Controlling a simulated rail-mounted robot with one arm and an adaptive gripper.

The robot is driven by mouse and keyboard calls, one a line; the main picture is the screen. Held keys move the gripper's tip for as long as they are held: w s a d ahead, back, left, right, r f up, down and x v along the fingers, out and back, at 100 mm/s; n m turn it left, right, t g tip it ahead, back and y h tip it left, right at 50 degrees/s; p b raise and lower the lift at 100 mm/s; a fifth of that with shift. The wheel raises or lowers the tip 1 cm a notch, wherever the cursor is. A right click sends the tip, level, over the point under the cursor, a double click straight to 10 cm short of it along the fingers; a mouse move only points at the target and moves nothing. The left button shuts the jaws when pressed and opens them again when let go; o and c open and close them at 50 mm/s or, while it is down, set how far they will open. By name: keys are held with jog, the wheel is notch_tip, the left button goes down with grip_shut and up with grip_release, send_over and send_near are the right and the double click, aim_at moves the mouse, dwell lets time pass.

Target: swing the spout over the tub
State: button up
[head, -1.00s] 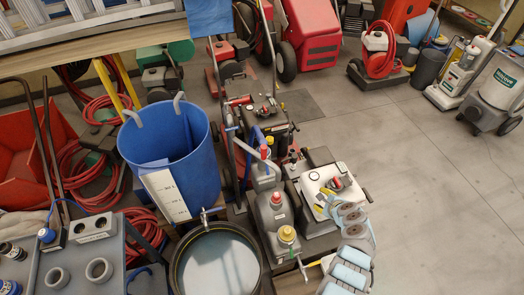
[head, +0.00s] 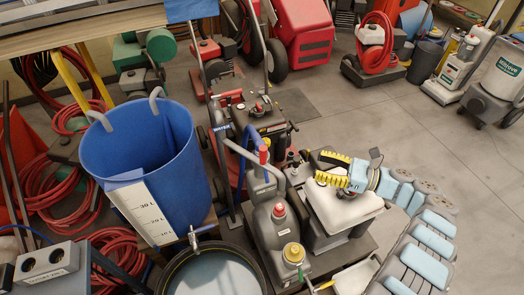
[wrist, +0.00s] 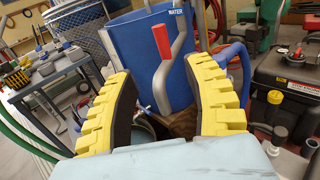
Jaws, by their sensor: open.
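The blue tank (head: 140,150) with a scale and small tap (head: 195,238) stands left of the pump unit (head: 280,225). A white-topped machine (head: 340,210) is below my gripper. Red hoses (head: 45,190) lie at left.

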aim_at(263, 151)
jog(key=p+x, duration=0.4)
jog(key=x, duration=1.3)
jog(key=shift+a, duration=0.1)
jog(key=shift+r+p, duration=0.1)
jog(key=shift+p, duration=0.2)
grip_shut()
